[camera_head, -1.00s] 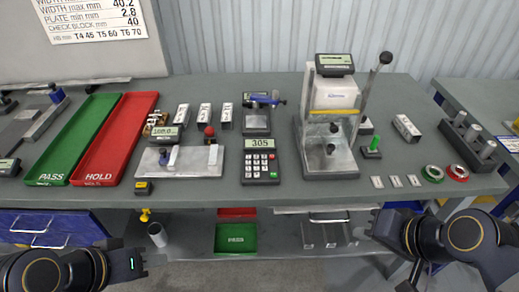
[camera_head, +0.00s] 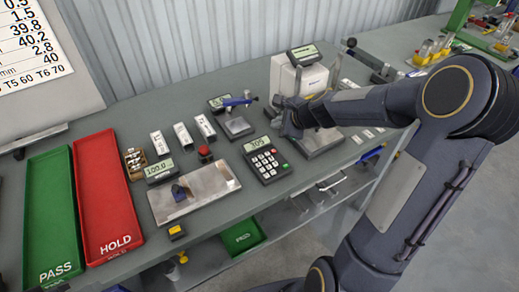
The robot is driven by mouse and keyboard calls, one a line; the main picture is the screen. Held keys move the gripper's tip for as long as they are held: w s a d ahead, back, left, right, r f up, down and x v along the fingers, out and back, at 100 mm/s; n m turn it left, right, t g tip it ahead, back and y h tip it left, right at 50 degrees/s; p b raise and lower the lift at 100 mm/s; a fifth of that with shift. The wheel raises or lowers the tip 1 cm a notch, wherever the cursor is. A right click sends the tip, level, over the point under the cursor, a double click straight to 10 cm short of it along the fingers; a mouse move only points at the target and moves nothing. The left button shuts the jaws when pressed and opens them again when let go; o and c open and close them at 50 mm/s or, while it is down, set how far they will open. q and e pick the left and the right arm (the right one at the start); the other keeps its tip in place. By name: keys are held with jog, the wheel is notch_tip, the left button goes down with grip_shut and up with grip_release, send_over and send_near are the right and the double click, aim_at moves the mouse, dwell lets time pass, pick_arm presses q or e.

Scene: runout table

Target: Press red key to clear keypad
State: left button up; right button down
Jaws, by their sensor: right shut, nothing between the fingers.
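The dark keypad (camera_head: 264,169) lies on the table near its front edge, with pale keys and a lit display with digits that look like 305. A small red key shows near the right side of its keys, but it is too small to place exactly. My right gripper (camera_head: 279,119) is shut and empty. It is just above and right of the keypad's display in the picture, apart from the keys. My right arm reaches in from the right and hides part of the press stand. My left gripper is out of view.
A steel plate (camera_head: 210,196) with a display and red knob stands left of the keypad. A small scale (camera_head: 238,127) is behind it, and a press with a white body (camera_head: 289,83) behind my gripper. Red HOLD (camera_head: 103,190) and green PASS (camera_head: 52,215) trays lie left.

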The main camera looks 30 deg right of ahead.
aim_at(273, 151)
jog(key=shift+d, duration=0.1)
notch_tip(273, 151, down, 9)
jog(key=b, duration=0.8)
jog(key=shift+b, duration=0.3)
dwell(1.6)
jog(key=shift+f+b, duration=0.3)
jog(key=shift+b, duration=0.1)
jog(key=shift+f+b, duration=0.4)
jog(key=shift+f, duration=0.05)
dwell(0.4)
jog(key=shift+r, duration=0.1)
jog(key=shift+r+p, duration=0.75)
jog(key=shift+p, duration=0.05)
